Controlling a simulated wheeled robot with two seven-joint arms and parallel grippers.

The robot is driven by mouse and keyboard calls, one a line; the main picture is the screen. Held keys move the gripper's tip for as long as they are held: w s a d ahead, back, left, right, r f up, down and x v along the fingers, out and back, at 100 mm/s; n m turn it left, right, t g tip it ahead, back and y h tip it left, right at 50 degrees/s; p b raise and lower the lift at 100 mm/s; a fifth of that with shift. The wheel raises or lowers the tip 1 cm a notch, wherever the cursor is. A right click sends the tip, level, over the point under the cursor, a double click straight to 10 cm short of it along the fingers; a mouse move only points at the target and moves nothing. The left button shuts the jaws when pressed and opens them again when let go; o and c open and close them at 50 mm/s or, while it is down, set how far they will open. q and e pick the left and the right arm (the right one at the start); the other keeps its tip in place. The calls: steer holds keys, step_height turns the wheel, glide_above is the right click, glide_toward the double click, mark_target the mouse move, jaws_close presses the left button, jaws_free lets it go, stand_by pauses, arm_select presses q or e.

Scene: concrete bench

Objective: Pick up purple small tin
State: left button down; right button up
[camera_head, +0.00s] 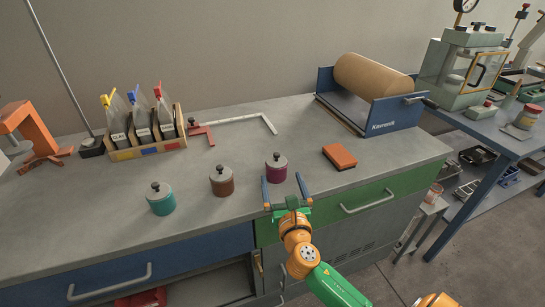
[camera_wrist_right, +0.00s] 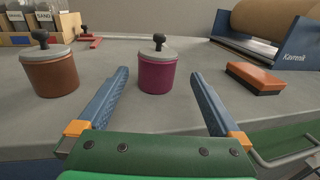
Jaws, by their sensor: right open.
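The purple small tin (camera_head: 276,171) stands upright near the front of the bench, with a grey lid and black knob. In the right wrist view the purple tin (camera_wrist_right: 157,72) is ahead, in the gap between the finger tips. My right gripper (camera_head: 284,186) is open and empty at the bench's front edge, just short of the tin. Its blue fingers also show in the right wrist view (camera_wrist_right: 160,88), one to each side. My left gripper is not in view.
A brown tin (camera_head: 222,183) and a teal tin (camera_head: 160,200) stand left of the purple one. An orange-red block (camera_head: 339,157) lies to its right.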

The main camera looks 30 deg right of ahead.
mark_target(276, 163)
steer(key=x, duration=0.7)
steer(key=shift+w+a+r+b, duration=0.15)
steer(key=shift+w+b, duration=0.1)
steer(key=shift+b, duration=0.1)
steer(key=shift+s+r, duration=0.1)
steer(key=shift+s, duration=0.1)
steer(key=c, duration=1.5)
